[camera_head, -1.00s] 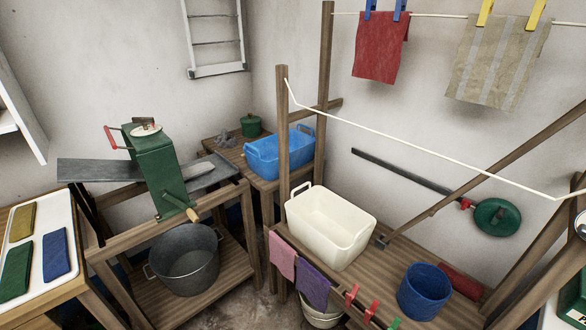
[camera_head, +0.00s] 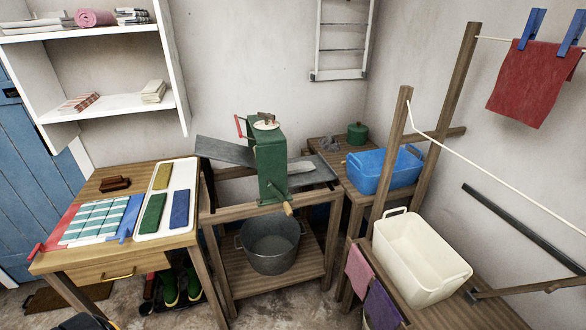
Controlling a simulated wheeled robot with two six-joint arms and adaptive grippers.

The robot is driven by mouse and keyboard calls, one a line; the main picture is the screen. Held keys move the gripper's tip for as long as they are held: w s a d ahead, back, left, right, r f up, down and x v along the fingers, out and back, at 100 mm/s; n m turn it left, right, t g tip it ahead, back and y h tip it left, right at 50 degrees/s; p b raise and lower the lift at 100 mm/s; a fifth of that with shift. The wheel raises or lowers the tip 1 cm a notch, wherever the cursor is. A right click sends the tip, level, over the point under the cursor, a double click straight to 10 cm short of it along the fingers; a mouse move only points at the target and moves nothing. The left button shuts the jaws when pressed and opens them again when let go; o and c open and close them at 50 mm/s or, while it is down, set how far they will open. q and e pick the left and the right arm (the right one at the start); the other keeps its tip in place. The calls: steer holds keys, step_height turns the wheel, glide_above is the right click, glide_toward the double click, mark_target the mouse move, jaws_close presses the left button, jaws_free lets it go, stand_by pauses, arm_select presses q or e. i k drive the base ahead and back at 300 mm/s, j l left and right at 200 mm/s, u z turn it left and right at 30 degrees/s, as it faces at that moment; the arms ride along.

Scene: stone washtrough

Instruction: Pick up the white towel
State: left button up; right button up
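A small stack of folded off-white cloth (camera_head: 153,91) lies on the lower board of the white wall shelf (camera_head: 115,104) at the left. It is the clearest match for a white towel, though I cannot tell for sure. A flat pale stack (camera_head: 34,25) lies on the top board, near a rolled pink towel (camera_head: 95,17) and a mixed folded stack (camera_head: 132,16). A red-and-white patterned cloth (camera_head: 79,102) lies to the left of the off-white stack.
A green wringer (camera_head: 270,165), grey pot (camera_head: 270,245), blue tub (camera_head: 383,170) and cream tub (camera_head: 420,262) stand to the right.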

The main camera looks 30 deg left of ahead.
mark_target(297, 167)
steer(key=i+j, duration=0.25)
steer(key=i, duration=0.15)
steer(key=i+j, duration=0.2)
steer(key=i, duration=0.25)
